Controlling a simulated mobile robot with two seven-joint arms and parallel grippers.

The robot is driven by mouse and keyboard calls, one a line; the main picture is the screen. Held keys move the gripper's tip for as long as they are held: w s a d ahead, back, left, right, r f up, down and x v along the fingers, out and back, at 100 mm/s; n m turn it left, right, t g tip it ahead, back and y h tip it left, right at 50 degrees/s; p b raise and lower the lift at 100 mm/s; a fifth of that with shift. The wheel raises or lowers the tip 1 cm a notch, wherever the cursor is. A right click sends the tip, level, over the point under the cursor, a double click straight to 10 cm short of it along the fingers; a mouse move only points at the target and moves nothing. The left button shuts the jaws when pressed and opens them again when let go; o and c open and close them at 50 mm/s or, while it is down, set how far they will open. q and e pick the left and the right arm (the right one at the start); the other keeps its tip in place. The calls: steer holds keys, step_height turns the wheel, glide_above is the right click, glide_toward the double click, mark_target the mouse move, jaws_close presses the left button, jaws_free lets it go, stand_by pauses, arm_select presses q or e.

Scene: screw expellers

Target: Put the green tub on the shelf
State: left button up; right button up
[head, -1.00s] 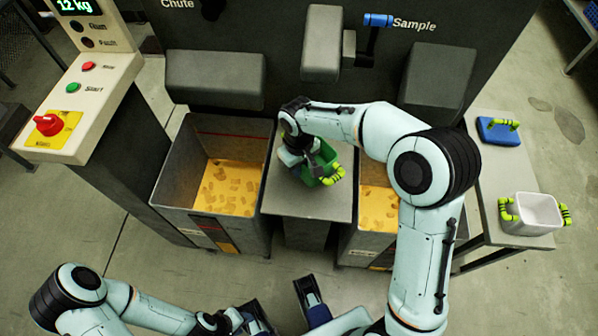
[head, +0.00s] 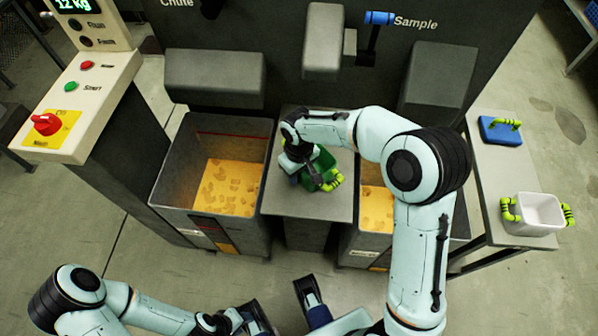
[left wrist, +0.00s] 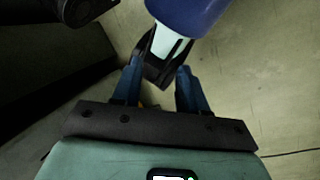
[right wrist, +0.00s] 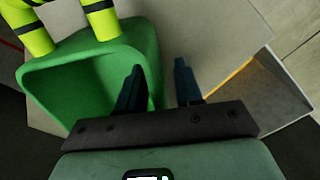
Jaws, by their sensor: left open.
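The green tub (head: 322,160) with yellow-green handles is over the grey shelf (head: 310,204) between the two bins, under the machine. I cannot tell whether its base rests flat. My right gripper (head: 299,172) is at the tub's left side. In the right wrist view the tub (right wrist: 75,85) fills the left, and my right gripper's fingers (right wrist: 158,88) are apart, with the tub's wall edge between them. My left gripper (left wrist: 158,85) is open and empty, low in front of the machine. The right arm hides part of the tub.
Bins of yellow pieces stand left (head: 232,185) and right (head: 376,210) of the shelf. A control panel (head: 75,105) stands at left.

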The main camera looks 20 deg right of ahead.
step_height(320, 180, up, 12)
steer(key=shift+r+p, duration=0.15)
steer(key=shift+p, duration=1.05)
